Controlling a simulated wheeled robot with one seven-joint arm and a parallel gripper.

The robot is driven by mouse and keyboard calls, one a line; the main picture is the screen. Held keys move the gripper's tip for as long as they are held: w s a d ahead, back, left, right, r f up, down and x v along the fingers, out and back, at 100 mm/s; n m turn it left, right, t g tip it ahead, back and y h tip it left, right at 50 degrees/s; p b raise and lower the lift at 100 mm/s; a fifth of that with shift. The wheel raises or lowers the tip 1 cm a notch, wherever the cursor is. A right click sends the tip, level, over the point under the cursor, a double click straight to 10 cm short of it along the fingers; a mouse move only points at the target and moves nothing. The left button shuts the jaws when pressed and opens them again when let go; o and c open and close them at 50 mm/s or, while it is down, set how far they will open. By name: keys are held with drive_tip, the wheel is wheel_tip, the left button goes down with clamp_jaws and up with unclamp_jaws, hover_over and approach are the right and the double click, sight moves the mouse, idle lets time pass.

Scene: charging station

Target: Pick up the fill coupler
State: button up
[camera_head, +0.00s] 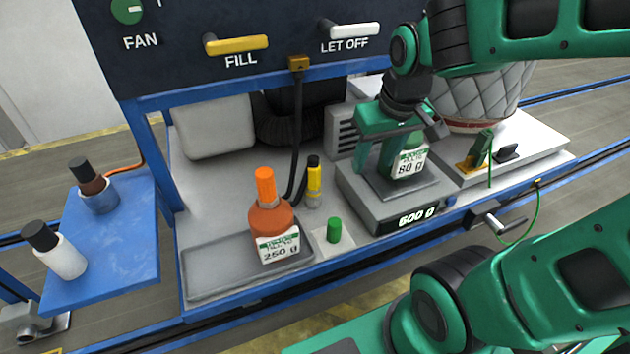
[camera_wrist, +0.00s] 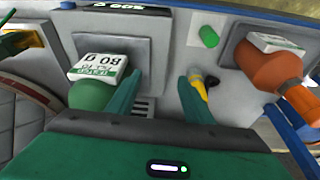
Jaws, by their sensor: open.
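The fill coupler appears to be the small yellow cylinder with a black top (camera_head: 314,180), standing on the grey bench with a black hose running down beside it. It also shows in the wrist view (camera_wrist: 201,86), close to the tip of the right-hand finger. Whether that finger touches it I cannot tell. My gripper (camera_head: 374,165) is over the left part of the scale, beside the green bottle labelled 80 g (camera_head: 408,162). In the wrist view my gripper (camera_wrist: 160,88) is open, with nothing between its fingers, and the green bottle (camera_wrist: 92,92) lies outside the left-hand finger.
The scale (camera_head: 365,205) reads 600 g. An orange bottle labelled 250 g (camera_head: 271,222) stands on a grey tray (camera_head: 205,274), near a green cylinder (camera_head: 334,230). A blue side table (camera_head: 115,240) holds two bottles. The FILL lever (camera_head: 237,45) is above the bench.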

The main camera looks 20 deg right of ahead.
sight(313, 174)
drive_tip(key=w+a+n+g, duration=0.1)
drive_tip(key=w+a+n, duration=0.2)
drive_tip(key=n, duration=0.1)
drive_tip(key=w+a+n+g, duration=0.1)
drive_tip(key=w+a+n, duration=0.2)
drive_tip(key=n, duration=0.1)
drive_tip(key=w+a+f+n, duration=0.1)
drive_tip(key=w+a+n, duration=0.2)
drive_tip(key=shift+w+a+n+g, duration=0.1)
drive_tip(key=shift+a+n+g, duration=0.1)
drive_tip(key=shift+n+g, duration=0.2)
drive_tip(key=shift+w+a+f+n, duration=0.1)
drive_tip(key=shift+w+a+n, duration=0.2)
drive_tip(key=shift+n, duration=0.3)
drive_tip(key=shift+f, duration=0.7)
drive_tip(key=shift+s+d+f, duration=0.1)
drive_tip(key=shift+s+f, duration=0.05)
drive_tip(key=shift+f, duration=1.4)
drive_tip(key=shift+s+f, duration=0.1)
drive_tip(key=shift+f, duration=1.45)
drive_tip(key=shift+c, duration=0.6)
clamp_jaws()
